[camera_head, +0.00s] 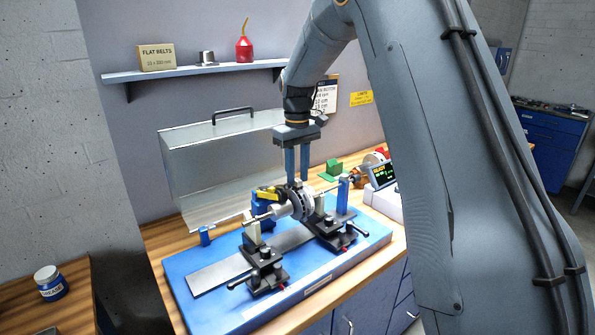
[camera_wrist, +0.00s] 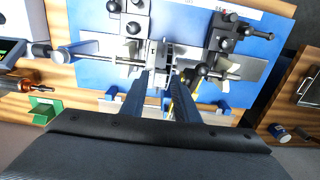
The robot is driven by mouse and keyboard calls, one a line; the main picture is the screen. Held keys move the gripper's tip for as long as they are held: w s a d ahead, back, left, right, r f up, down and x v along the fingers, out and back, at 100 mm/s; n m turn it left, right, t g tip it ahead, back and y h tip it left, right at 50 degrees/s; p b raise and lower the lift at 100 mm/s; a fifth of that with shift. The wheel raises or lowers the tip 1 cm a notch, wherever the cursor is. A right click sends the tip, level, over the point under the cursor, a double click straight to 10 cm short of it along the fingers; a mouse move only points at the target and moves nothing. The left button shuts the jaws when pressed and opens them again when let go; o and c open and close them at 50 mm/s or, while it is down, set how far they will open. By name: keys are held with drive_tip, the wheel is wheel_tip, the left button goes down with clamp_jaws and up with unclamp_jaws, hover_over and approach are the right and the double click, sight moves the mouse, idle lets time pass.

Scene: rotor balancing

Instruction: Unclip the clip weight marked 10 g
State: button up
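The rotor (camera_head: 300,203) sits in the balancing stand, its shaft lying level across the supports. In the wrist view the rotor (camera_wrist: 160,54) shows just past my fingertips. My gripper (camera_head: 297,176) points straight down over the rotor's top, with its two blue fingers apart. In the wrist view my gripper (camera_wrist: 165,80) has a gap between the fingertips, with small grey parts of the rotor beyond it. I cannot pick out a clip weight, and no 10 g mark is readable. Whether the fingertips touch anything is not clear.
The blue base plate (camera_head: 215,312) carries the stand's clamps. A clear hood (camera_head: 195,165) stands open behind it. A small display (camera_head: 383,175) and a green block (camera_head: 333,170) are at the right. A wall shelf (camera_head: 190,73) holds a box and a red oil can.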

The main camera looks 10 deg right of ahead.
clamp_jaws()
drive_tip(key=shift+r, duration=0.1)
drive_tip(key=shift+r+p, duration=0.65)
drive_tip(key=shift+r, duration=0.2)
drive_tip(key=shift+r, duration=0.15)
drive_tip(key=shift+r+p, duration=1)
drive_tip(key=shift+r, duration=0.85)
